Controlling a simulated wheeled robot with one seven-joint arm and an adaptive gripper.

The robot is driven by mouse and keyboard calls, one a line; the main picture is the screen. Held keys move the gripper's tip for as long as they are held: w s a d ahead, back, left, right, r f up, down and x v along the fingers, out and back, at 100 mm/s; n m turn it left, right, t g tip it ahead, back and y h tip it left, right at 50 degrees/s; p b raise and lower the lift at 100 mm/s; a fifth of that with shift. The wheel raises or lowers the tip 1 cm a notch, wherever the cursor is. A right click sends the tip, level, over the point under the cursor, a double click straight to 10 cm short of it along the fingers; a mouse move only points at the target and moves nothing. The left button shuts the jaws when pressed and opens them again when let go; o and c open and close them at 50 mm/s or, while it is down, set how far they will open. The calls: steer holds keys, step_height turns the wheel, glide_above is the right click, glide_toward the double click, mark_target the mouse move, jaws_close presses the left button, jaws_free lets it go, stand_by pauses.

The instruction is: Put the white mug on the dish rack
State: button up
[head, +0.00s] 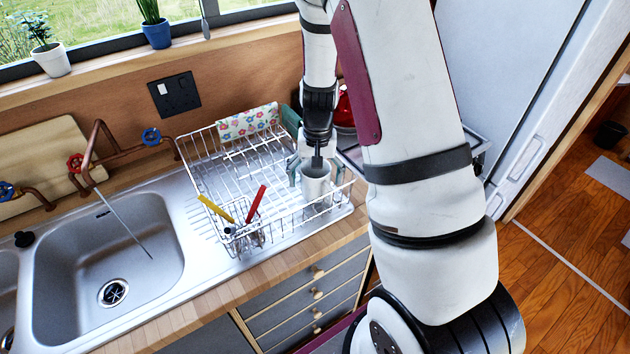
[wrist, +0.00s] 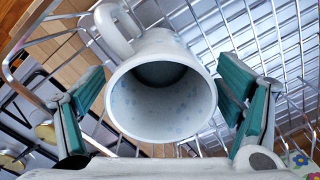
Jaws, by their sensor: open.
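The white mug (head: 316,186) is in the right part of the wire dish rack (head: 212,175) in the head view. In the wrist view the mug (wrist: 163,98) has its open mouth toward the camera and its handle at the upper left. My gripper (head: 315,170) is above and around the mug. In the wrist view my gripper's green-padded fingers (wrist: 160,100) are spread on both sides of the mug, with gaps between pads and mug. Wires of the rack (wrist: 262,50) show behind the mug. Its underside is hidden, so its contact with the rack cannot be seen.
A cutlery holder with a yellow-handled (head: 216,208) and a red-handled (head: 255,204) utensil sits at the rack's front. A floral cloth (head: 248,121) hangs at the back. The sink (head: 110,255) lies left. A red object (head: 344,107) stands behind my arm.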

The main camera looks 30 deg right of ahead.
step_height(320, 180, up, 10)
steer(key=b, duration=0.1)
steer(key=s+a+r+n+t, duration=0.1)
steer(key=s+a+r+n, duration=0.2)
steer(key=r, duration=0.4)
steer(key=s+a+r+t, duration=0.2)
steer(key=s+a+r, duration=0.2)
steer(key=a+r, duration=0.15)
steer(key=s+a+r+n+t, duration=0.1)
steer(key=s+a+r+n, duration=0.1)
steer(key=s, duration=0.3)
steer(key=s+a+r+n+t, duration=0.1)
steer(key=s+a+r, duration=0.1)
steer(key=s+r, duration=0.3)
steer(key=shift+s+a+n, duration=0.25)
steer(key=shift+s+n, duration=0.15)
steer(key=shift+s, duration=0.4)
steer(key=shift+r, duration=0.1)
steer(key=shift+c, duration=0.6)
